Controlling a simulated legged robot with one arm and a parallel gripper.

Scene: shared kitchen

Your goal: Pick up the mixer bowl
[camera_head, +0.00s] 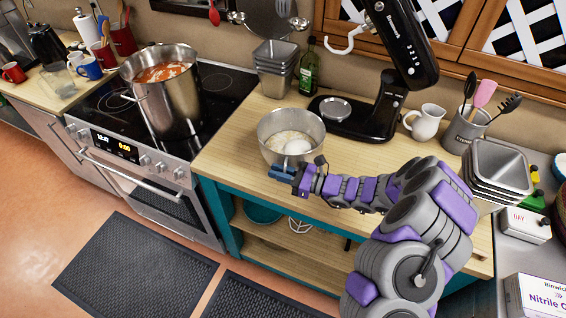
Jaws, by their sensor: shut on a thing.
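The mixer bowl (274,124) is a round metal bowl with pale contents, upright at the front of the wooden counter, in front of the black stand mixer (352,119). My gripper (284,171) is shut on the near side of the bowl, with its blue fingertips at the wall. The part of the wall between the fingers is hidden by my gripper. I cannot tell whether the bowl rests on the counter or is slightly raised. The mixer's head is tilted up with its hook (343,38) hanging free.
A large steel pot (172,98) stands on the stove to the left. A green bottle (309,68) and stacked metal tins (275,72) stand behind the bowl. A white jug (427,122), a utensil crock (462,133) and more tins (497,172) stand right. The counter left of the bowl (226,150) is clear.

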